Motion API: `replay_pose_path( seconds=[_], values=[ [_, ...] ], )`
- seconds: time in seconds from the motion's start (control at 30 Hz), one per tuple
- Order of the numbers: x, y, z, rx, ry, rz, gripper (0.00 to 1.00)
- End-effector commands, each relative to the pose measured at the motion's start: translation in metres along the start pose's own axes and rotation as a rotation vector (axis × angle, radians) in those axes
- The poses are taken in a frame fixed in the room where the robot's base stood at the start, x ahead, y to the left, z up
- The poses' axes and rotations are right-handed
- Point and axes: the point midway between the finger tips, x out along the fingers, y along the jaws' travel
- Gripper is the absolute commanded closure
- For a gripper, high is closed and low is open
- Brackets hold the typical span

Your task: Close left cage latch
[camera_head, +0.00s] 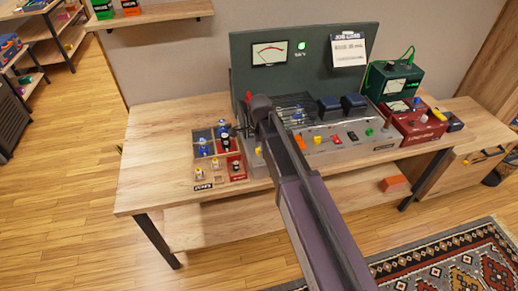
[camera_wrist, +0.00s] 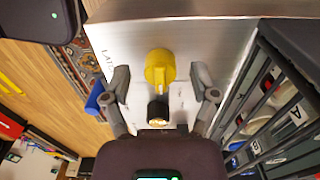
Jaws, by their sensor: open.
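In the wrist view a yellow latch knob (camera_wrist: 160,68) stands on a pale metal panel (camera_wrist: 130,32), beside lettering that starts "LAT". My gripper (camera_wrist: 162,84) is open, with one finger on each side of the knob and a visible gap to each. A dark cylinder with a pale end shows just below the knob, between the fingers. The dark barred cage (camera_wrist: 262,112) lies to the right. In the head view my gripper is largely hidden behind my arm at the amp console's left end. The cage (camera_head: 293,100) shows behind it there.
The console (camera_head: 345,150) carries several switches and knobs. A tray of small bottles (camera_head: 217,158) stands close on its left, and a red box (camera_head: 415,122) with a green unit (camera_head: 392,82) on its right. The wooden table (camera_head: 150,160) is clear at its left end.

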Motion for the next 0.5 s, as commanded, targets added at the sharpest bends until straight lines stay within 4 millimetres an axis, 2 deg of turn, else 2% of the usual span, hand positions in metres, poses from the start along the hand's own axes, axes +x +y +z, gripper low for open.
replay_pose_path(
  seconds=[0.1, 0.13, 0.37, 0.4, 0.5],
  values=[
    [-0.0002, 0.0000, 0.0000, 0.000, 0.000, 0.000, 0.24],
    [-0.0002, 0.0000, 0.0000, 0.000, 0.000, 0.000, 0.27],
    [-0.0001, 0.0000, 0.0000, 0.000, 0.000, 0.000, 0.95],
    [-0.0001, 0.0002, 0.0000, 0.000, 0.000, 0.000, 1.00],
    [-0.0001, 0.0002, 0.0001, 0.000, 0.000, 0.001, 1.00]
  ],
)
